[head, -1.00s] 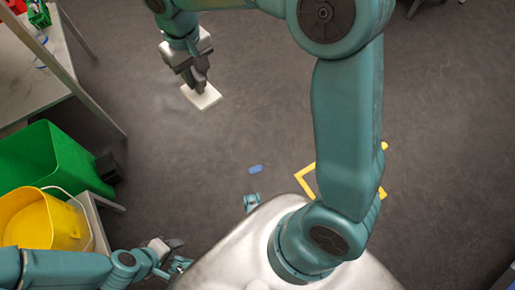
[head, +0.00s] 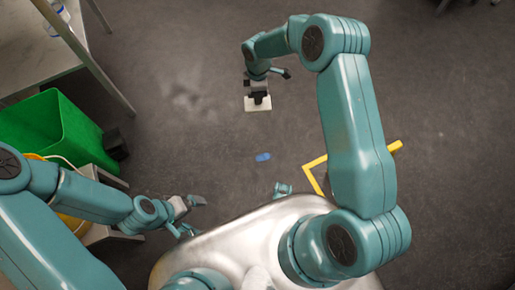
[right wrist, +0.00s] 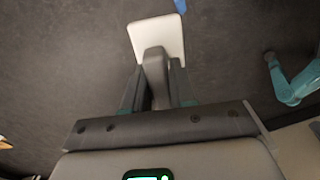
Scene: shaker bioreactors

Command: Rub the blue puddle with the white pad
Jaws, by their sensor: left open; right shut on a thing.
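The blue puddle (head: 263,157) is a small flat patch on the dark floor, in front of my body. Part of it shows at the top edge of the right wrist view (right wrist: 180,6). My right gripper (head: 258,95) is shut on the grey grip of the white pad (head: 257,107), a square flat pad. In the head view the pad is beyond the puddle and apart from it. The pad also shows past the fingers in the right wrist view (right wrist: 165,33). My left gripper (head: 192,204) is open and empty at the lower left, away from the puddle.
A yellow corner frame (head: 314,164) lies on the floor right of the puddle. A green bin (head: 55,130) and a yellow bucket (head: 72,223), mostly hidden by my left arm, stand at the left by a table (head: 55,45). The floor between pad and puddle is clear.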

